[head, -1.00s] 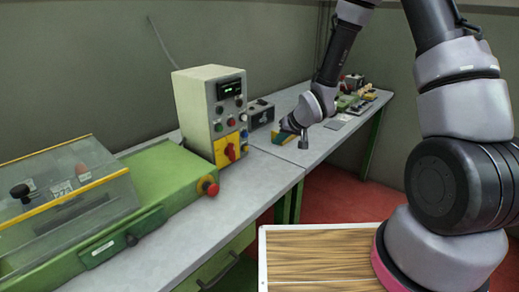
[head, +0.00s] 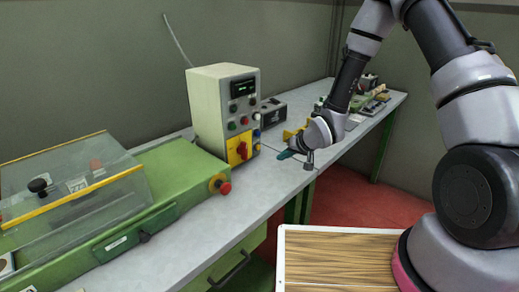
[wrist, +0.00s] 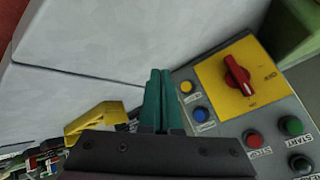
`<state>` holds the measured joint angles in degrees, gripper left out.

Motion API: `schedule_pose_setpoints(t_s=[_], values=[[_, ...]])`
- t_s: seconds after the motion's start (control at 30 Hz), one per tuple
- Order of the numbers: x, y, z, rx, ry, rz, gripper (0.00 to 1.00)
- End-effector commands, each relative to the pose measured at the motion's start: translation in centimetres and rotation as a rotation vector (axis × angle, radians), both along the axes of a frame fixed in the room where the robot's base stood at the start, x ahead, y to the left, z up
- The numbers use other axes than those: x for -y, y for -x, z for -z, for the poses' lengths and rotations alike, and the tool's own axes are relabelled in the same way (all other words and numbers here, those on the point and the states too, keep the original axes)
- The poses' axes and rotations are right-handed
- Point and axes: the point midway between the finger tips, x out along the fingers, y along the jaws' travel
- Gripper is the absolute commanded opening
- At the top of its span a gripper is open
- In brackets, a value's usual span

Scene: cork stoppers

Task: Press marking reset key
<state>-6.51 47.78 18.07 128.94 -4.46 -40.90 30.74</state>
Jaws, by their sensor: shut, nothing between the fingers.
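The control box (head: 223,115) is a cream cabinet with a grey front panel, standing on the bench. In the wrist view, its panel shows a yellow button (wrist: 187,87), a blue button (wrist: 201,115), a red STOP button (wrist: 253,139), a green START button (wrist: 291,126) and a red rotary switch (wrist: 237,75) on a yellow plate. The labels by the yellow and blue buttons are too small to read, so I cannot tell which key is marking reset. My gripper (head: 282,157) is shut and empty, right of the box. Its teal fingertips (wrist: 160,74) appear beside the yellow and blue buttons, apparently apart from them.
A yellow object (wrist: 96,121) lies beside my gripper. A dark box (head: 273,112) stands behind, right of the control box. A green machine (head: 178,180) with a clear cover and a red knob (head: 224,188) occupies the left bench. Bare grey bench top lies in front of the control box.

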Motion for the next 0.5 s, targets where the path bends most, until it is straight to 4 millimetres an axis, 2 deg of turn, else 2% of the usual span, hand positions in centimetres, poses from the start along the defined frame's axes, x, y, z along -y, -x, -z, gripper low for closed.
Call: schedule_pose_setpoints(t_s=[0.3,0.5], values=[[-3.7,-2.8,0.0,0.001,-0.001,-0.001,0.00],[-5.2,-4.0,0.0,0.001,0.000,-0.001,0.00]])
